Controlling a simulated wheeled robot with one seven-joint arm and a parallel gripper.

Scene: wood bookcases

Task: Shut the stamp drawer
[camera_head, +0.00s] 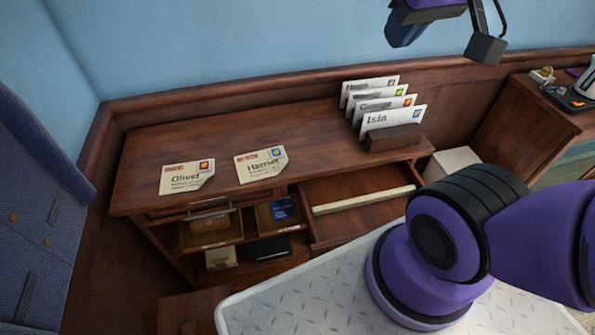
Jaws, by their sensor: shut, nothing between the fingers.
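A wide wooden drawer (345,185) stands pulled out from the right part of the desk, under the letter rack. Its inside shows as bare brown wood, and a pale bar (362,200) runs across it near the front. I see no label naming it the stamp drawer. Its near right part is hidden behind my arm. My gripper (485,48) is high at the top right, in front of the wall. Its dark fingers are together and empty, well apart from the drawer.
Two letters, Oliver (187,178) and Harriet (261,165), lie on the desktop (300,130). A rack (395,138) holds several upright letters. Cubbies (215,232) with small items are at left, below a metal handle (208,212).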

